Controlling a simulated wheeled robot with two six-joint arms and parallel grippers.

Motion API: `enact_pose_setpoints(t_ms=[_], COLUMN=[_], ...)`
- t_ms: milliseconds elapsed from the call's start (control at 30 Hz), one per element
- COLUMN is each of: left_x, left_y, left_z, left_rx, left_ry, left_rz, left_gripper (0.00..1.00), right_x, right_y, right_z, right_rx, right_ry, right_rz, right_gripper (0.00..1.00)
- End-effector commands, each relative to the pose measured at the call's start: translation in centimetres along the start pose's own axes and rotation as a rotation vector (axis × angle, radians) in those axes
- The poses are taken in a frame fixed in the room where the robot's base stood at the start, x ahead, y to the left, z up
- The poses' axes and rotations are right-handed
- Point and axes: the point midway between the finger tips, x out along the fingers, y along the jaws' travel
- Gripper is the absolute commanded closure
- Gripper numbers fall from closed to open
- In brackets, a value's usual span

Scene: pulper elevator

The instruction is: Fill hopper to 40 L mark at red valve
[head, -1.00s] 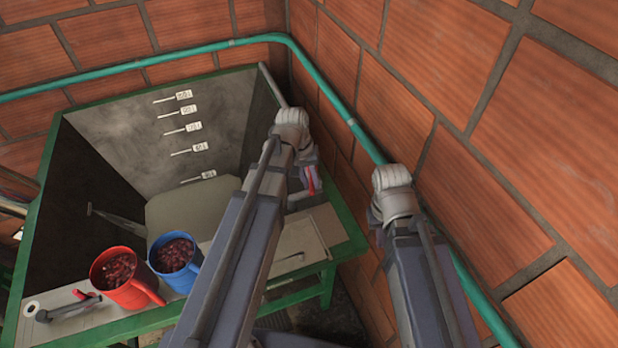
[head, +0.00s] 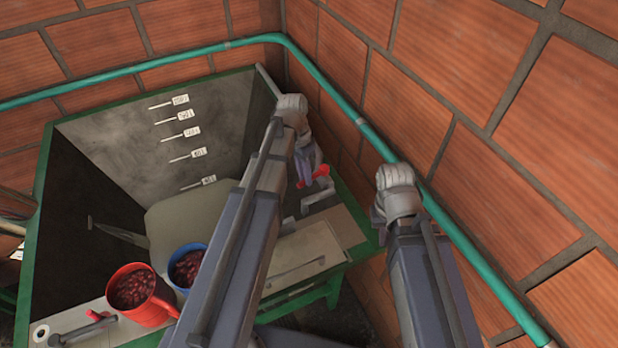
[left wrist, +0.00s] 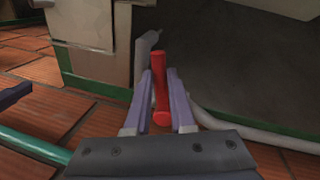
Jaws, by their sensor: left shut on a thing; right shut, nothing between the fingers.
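The hopper (head: 48,180) is a grey bin with a green rim. Several white marks with small labels run down its back wall; the second from the bottom, the 40 L mark (head: 198,153), is small but seems legible. I see no clear water line. The red valve (head: 321,171) is at the hopper's right side, on a grey pipe. My left gripper (head: 303,177) is there, partly behind its own wrist. In the left wrist view the red handle (left wrist: 160,85) sits between its two fingers. My right arm is beside the right wall; its fingers are hidden behind it.
A red mug (head: 150,303) and a blue mug (head: 175,258), both holding dark red cherries, stand on the front ledge. A green pipe (head: 350,110) runs along the brick walls, close to both arms. A pale lid panel (head: 305,250) lies by the left arm.

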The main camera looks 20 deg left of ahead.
Motion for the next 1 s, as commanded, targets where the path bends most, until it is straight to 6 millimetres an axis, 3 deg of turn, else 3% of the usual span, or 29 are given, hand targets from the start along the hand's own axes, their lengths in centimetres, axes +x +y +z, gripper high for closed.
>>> enact_pose_setpoints(t_ms=[433, 1000], left_x=[-0.3, -0.4], left_y=[-1.6, -1.9], left_z=[-0.4, -0.5], left_rx=[0.223, 0.264], left_ry=[-0.044, -0.051], left_rz=[-0.001, -0.002], left_gripper=[1.0, 1.0], right_x=[0.0, 0.0], right_y=[0.0, 0.0], right_z=[0.0, 0.0], right_rx=[0.0, 0.0], right_ry=[0.0, 0.0], right_rz=[0.0, 0.0], right_gripper=[1.0, 1.0])
